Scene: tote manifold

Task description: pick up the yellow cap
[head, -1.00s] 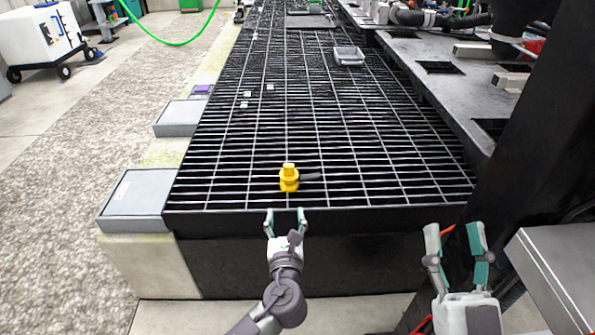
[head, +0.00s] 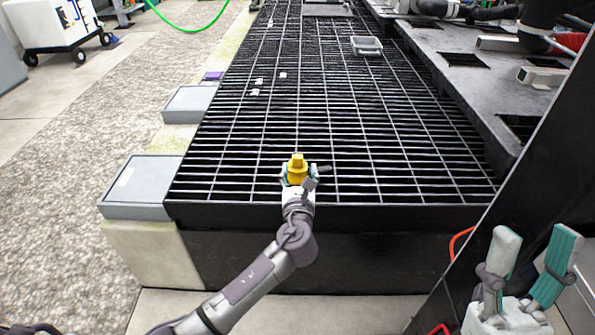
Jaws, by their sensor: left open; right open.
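The yellow cap (head: 297,167) stands upright on the black grating (head: 380,190) near its front edge, in the head view. My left gripper (head: 298,175) is open, with one finger on each side of the cap. I cannot tell whether the fingers touch it. The gripper and wrist hide the cap's lower front. My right gripper (head: 530,262) is open and empty at the lower right, in front of the grating and well away from the cap.
Several small white pieces (head: 257,88) and a grey tray (head: 367,46) lie further back on the grating. Grey boxes (head: 143,186) line its left edge. A dark metal bench (head: 480,75) runs along the right. The grating around the cap is mostly clear.

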